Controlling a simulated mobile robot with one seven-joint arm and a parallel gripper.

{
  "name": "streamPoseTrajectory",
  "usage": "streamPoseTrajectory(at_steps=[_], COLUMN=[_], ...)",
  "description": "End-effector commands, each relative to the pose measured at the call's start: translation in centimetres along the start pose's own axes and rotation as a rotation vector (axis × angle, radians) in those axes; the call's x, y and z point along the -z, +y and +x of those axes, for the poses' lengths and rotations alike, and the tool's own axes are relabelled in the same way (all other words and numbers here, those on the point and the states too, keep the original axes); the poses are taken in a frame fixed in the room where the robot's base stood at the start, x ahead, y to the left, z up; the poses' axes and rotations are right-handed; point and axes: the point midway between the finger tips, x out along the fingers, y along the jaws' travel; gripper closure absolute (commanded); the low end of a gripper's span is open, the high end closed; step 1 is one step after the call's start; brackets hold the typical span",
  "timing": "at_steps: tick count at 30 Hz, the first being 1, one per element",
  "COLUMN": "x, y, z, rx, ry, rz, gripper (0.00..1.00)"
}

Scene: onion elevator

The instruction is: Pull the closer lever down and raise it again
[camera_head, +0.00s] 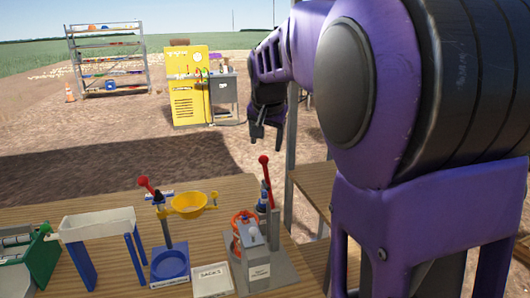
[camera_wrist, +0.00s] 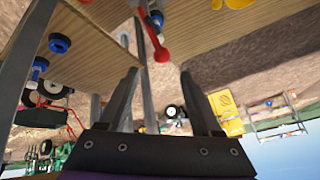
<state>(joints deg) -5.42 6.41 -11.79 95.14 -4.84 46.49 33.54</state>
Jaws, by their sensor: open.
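My gripper (camera_head: 265,138) is open and empty, hanging above and beyond the table's far edge. In the head view it appears just above the red-tipped lever (camera_head: 265,180) of the grey machine (camera_head: 252,262) at the table's right, apparently the closer. That lever stands nearly upright. In the wrist view, which is upside down, the red lever knob (camera_wrist: 162,55) appears between and just past my spread fingertips (camera_wrist: 159,73), with no contact visible. The machine's label is too small to read.
A white tray on blue legs (camera_head: 98,224) is further left. A yellow cabinet (camera_head: 187,88) and a shelf rack (camera_head: 106,59) stand far behind.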

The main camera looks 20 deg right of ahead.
Motion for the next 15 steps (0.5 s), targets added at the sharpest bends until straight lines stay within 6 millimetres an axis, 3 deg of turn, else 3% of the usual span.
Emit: streamPoseTrajectory(at_steps=[1,6,15], x=[0.1,0.1,0.0], y=[-0.1,-0.1,0.0], z=[-1.5,-5.1,-8.0], rx=[0.003,0.003,-0.001], ry=[0.003,0.003,0.0], rz=[-0.001,0.0,-0.001], gripper=[0.34,0.34,0.34])
